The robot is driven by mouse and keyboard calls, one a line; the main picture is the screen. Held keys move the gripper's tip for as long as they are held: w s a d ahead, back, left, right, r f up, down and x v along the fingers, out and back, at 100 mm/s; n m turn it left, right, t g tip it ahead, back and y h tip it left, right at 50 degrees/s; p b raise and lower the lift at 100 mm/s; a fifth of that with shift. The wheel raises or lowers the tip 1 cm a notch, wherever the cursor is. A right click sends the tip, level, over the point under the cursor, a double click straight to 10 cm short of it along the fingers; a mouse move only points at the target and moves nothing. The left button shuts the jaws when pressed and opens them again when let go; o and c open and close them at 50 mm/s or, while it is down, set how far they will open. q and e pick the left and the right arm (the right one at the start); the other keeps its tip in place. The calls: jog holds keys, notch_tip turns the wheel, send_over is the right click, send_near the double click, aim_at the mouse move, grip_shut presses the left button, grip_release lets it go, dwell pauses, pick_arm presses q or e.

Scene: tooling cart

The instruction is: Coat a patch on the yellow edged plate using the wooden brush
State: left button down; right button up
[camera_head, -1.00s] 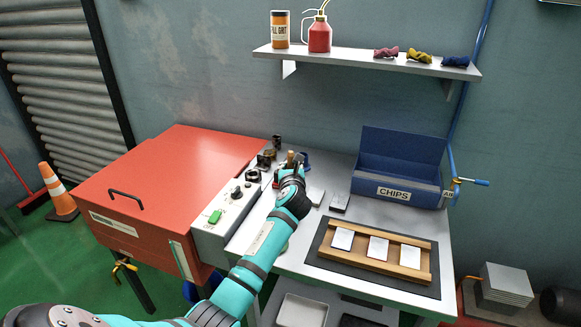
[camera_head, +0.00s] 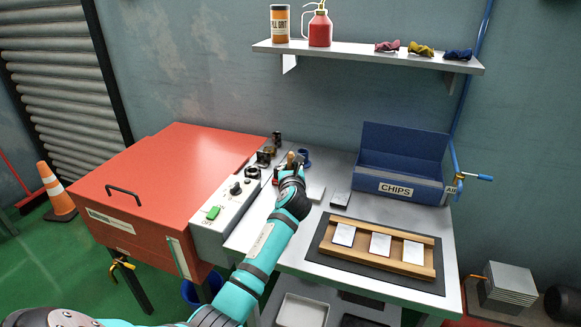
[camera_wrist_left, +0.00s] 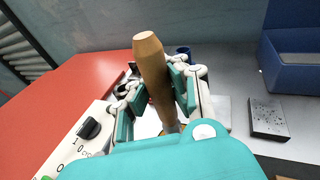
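The wooden brush (camera_head: 291,156) stands upright near the back of the bench, with its tan handle (camera_wrist_left: 152,62) up; its bristles are hidden. My left gripper (camera_head: 291,172) is around the handle. In the left wrist view its fingers (camera_wrist_left: 157,95) are on both sides, with a gap at the left finger, so it looks open. Three pale plates, left (camera_head: 344,234), middle (camera_head: 380,244) and right (camera_head: 413,252), lie on a wooden rack (camera_head: 350,258); their edge colours are too small to tell. My right gripper is not in view.
A red cabinet (camera_head: 180,165) with a control panel (camera_head: 226,205) stands left of the bench. A dark block (camera_head: 340,200) also shows in the wrist view (camera_wrist_left: 268,118). The blue CHIPS bin (camera_head: 400,175) is at the back right. A blue cup (camera_head: 304,155) is close behind the gripper.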

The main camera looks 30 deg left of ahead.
aim_at(290, 153)
pick_arm(q)
jog(key=shift+f+b, duration=0.3)
jog(key=shift+f, duration=0.35)
dwell(0.9)
notch_tip(290, 153, up, 7)
jog(key=p, duration=0.8)
jog(key=shift+r+p, duration=0.1)
jog(key=shift+p, duration=0.2)
dwell(0.6)
jog(key=s+d+f+m+t+h+b, duration=0.1)
jog(key=s+d+f+m+h, duration=0.25)
jog(key=s+d, duration=0.65)
jog(key=s+d+f+m+t+h+b, duration=0.2)
jog(key=s+d+f+h, duration=0.15)
jog(key=s+d, duration=0.75)
jog(key=s+d+r+h, duration=0.1)
jog(key=s+r, duration=0.1)
jog(key=s, duration=0.4)
jog(key=s+d+r+m+h, duration=0.1)
jog(key=s+d+r, duration=0.1)
jog(key=s, duration=0.3)
jog(key=shift+s+d+r, duration=0.2)
jog(key=shift+s+r, duration=0.05)
jog(key=shift+s, duration=0.1)
